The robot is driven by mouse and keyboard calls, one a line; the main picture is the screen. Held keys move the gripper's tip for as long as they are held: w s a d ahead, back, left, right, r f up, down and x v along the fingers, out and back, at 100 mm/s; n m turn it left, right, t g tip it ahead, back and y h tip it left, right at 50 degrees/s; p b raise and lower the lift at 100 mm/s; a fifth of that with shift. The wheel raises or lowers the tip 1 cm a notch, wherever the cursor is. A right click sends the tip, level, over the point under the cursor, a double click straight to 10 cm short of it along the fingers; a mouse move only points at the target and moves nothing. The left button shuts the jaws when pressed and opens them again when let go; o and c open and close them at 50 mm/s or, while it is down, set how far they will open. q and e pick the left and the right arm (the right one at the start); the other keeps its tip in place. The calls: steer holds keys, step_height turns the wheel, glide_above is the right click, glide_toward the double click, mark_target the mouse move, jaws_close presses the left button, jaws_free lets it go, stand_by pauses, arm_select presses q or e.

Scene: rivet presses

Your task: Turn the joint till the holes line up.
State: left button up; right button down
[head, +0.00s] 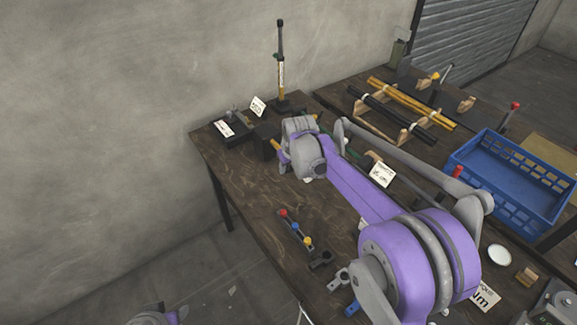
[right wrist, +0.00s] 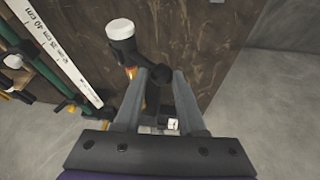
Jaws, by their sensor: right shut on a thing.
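My right arm reaches across the dark wooden table (head: 240,185), and my right gripper (head: 282,158) is at its far left part, mostly hidden by my own wrist. In the right wrist view, the two grey fingers of my right gripper (right wrist: 158,98) are closed on a dark part of a jointed piece (right wrist: 153,92). Beyond the fingers, a dark arm of this piece ends in a white cap (right wrist: 120,29), with a small orange part (right wrist: 131,72) beside it. I cannot make out the holes or whether they line up. My left gripper is not seen.
A black box (head: 228,130) and an upright tool on a stand (head: 281,70) are behind my gripper. Black and yellow bars (head: 410,100) lie on wooden racks. A blue crate (head: 510,180) is at right. A ruler (right wrist: 62,50) lies left in the wrist view.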

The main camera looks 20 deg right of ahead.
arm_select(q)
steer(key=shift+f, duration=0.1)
arm_select(e)
steer(key=shift+s+a+f, duration=0.1)
steer(key=shift+a+f, duration=0.05)
steer(key=shift+f, duration=0.05)
arm_select(q)
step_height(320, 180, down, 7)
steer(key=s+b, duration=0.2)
steer(key=b, duration=0.4)
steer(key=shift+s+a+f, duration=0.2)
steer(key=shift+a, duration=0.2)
arm_select(e)
step_height(320, 180, down, 6)
steer(key=a+n+t+h, duration=0.1)
steer(key=a+t+h, duration=0.1)
steer(key=h, duration=0.5)
steer(key=shift+s+a+r+n+t, duration=0.2)
steer(key=shift+s+a+n+t, duration=0.2)
steer(key=shift+t, duration=0.2)
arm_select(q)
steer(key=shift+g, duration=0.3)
arm_select(e)
steer(key=shift+d, duration=0.1)
steer(key=c, duration=0.6)
jaws_free()
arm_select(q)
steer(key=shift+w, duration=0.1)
arm_select(e)
steer(key=shift+o, duration=0.2)
